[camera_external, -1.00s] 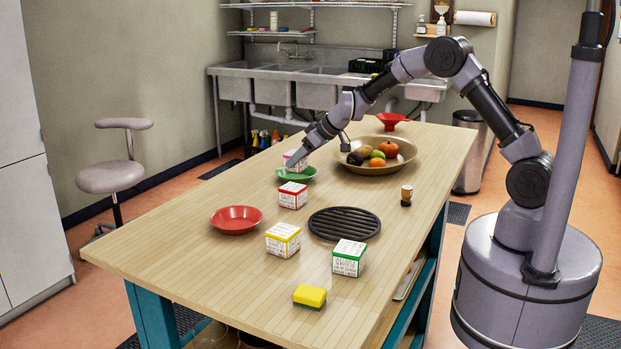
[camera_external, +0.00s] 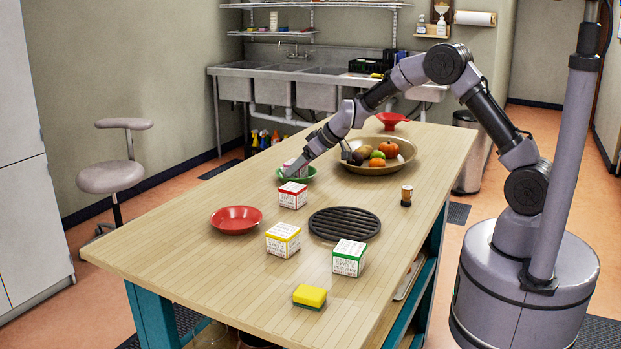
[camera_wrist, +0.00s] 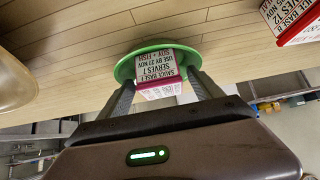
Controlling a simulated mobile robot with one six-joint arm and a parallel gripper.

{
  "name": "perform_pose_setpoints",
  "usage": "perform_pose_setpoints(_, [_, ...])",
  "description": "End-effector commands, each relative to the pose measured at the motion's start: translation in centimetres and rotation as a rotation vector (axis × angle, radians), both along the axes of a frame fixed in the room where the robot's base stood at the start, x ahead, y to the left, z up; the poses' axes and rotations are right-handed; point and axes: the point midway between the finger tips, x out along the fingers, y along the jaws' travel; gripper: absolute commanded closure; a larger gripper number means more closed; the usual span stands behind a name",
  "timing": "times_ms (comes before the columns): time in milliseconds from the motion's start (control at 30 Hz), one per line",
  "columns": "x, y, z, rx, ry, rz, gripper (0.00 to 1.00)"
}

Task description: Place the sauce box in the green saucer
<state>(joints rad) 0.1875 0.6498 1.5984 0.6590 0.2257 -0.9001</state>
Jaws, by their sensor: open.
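The sauce box (camera_wrist: 157,68), white with a magenta edge and black print, sits within the rim of the green saucer (camera_wrist: 125,70) in the wrist view. In the external view the green saucer (camera_external: 310,174) is on the table's far left side, and the sauce box (camera_external: 288,164) is mostly hidden by my gripper. My gripper (camera_wrist: 162,86) is open, with one finger on each side of the box. It also shows low over the saucer in the external view (camera_external: 291,170). Whether the fingers touch the box cannot be told.
A red-edged box (camera_external: 293,195) stands just in front of the saucer. Nearby are a red saucer (camera_external: 236,219), a yellow-edged box (camera_external: 283,240), a green-edged box (camera_external: 349,258), a black grate (camera_external: 344,224), a fruit bowl (camera_external: 400,163) and a yellow sponge (camera_external: 310,296).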

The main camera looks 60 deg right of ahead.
Motion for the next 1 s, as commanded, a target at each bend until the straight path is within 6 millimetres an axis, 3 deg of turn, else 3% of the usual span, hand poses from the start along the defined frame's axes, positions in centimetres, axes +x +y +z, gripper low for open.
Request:
perform_pose_setpoints(400, [-6.6,0.0,7.3,-0.001,-0.002,-0.001,0.25])
perform_pose_setpoints(667, [-7.9,0.0,8.5,0.001,-0.002,-0.001,0.25])
perform_pose_setpoints(767, [-9.8,1.9,10.5,0.038,0.000,0.004,0.25])
perform_pose_setpoints(867, [-16.3,6.3,14.6,0.139,0.030,-0.003,0.25])
perform_pose_setpoints(933, [-22.7,9.4,16.5,0.218,0.079,-0.027,0.25])
perform_pose_setpoints(1000, [-29.4,11.6,17.1,0.281,0.134,-0.069,0.25])
